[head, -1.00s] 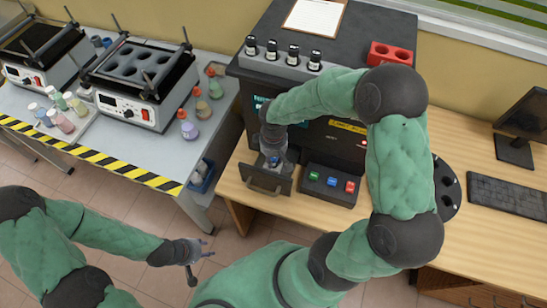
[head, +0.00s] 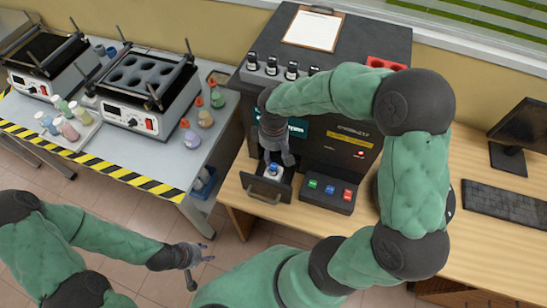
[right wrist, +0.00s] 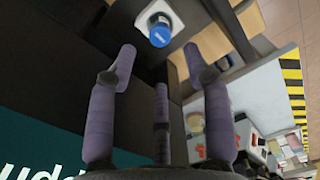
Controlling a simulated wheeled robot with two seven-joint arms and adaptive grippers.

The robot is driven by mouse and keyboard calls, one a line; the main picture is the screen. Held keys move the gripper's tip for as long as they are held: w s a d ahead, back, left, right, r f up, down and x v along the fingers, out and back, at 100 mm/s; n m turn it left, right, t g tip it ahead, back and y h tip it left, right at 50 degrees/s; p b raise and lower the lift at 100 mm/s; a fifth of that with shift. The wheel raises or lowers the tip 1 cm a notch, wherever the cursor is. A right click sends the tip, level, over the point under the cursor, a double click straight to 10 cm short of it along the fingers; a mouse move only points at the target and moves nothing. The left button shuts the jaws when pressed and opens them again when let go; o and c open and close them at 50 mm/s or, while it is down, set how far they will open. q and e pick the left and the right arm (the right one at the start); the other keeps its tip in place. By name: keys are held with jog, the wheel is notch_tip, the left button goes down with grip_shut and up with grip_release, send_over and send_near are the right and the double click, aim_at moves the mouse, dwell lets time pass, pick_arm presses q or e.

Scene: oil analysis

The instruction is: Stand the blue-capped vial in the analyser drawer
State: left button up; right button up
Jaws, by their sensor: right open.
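The blue-capped vial (head: 273,169) stands upright in the open analyser drawer (head: 265,190) at the front of the dark analyser (head: 330,135). In the right wrist view the blue cap (right wrist: 159,35) shows in a pale square holder beyond my fingertips. My right gripper (head: 272,152) is above the vial, its fingers spread and apart from it; in the wrist view the open right gripper (right wrist: 165,65) is empty. My left gripper (head: 203,252) hangs over the floor at lower left, away from the drawer; its fingers are too small to judge.
A button box (head: 328,193) with green, blue and red buttons sits right of the drawer. Several dark bottles (head: 271,66) and a red rack (head: 386,63) stand on the analyser. A lab bench (head: 190,165) with shakers is at left. A keyboard (head: 505,207) lies right.

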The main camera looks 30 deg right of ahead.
jog(key=shift+r+p, duration=0.3)
jog(key=shift+r, duration=1.2)
